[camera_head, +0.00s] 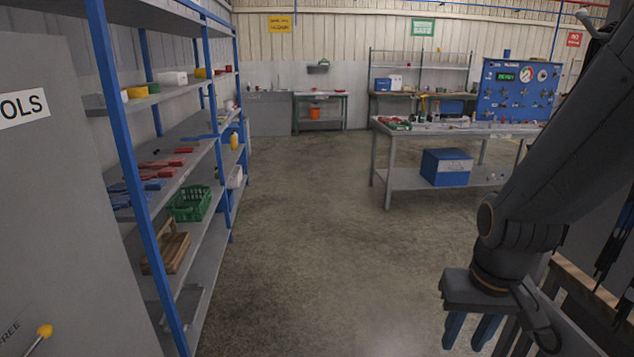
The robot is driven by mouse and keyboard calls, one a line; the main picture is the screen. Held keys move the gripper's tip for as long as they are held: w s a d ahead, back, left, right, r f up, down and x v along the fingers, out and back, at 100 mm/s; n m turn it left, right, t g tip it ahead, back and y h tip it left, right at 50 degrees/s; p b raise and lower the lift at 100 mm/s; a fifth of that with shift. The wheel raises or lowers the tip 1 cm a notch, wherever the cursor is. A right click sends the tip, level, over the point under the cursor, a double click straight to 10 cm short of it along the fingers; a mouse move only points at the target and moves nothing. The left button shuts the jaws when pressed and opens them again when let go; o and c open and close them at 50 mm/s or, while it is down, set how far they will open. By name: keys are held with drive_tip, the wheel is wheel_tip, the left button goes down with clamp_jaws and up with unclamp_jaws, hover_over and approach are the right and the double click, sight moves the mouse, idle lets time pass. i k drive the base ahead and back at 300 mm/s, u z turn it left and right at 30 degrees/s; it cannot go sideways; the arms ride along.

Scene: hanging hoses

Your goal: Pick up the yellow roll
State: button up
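My gripper (470,334) hangs at the lower right, pointing down, far from the rack. Its two blue fingers stand apart with a gap between them, and nothing shows in it. The fingers' lower ends are close to the frame's bottom.
The rack (128,160) also holds a green crate (189,204), a wooden carrier (167,250) and red and blue pieces. A grey cabinet (60,210) stands in front at the left. A workbench (400,170) with a blue box (446,167) is at the right. The middle floor (310,240) is clear.

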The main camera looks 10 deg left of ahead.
sight(133, 92)
drive_tip(key=u, duration=0.15)
drive_tip(key=i, duration=1.5)
drive_tip(key=u, duration=1.4)
drive_tip(key=i, duration=0.9)
drive_tip(key=u, duration=0.9)
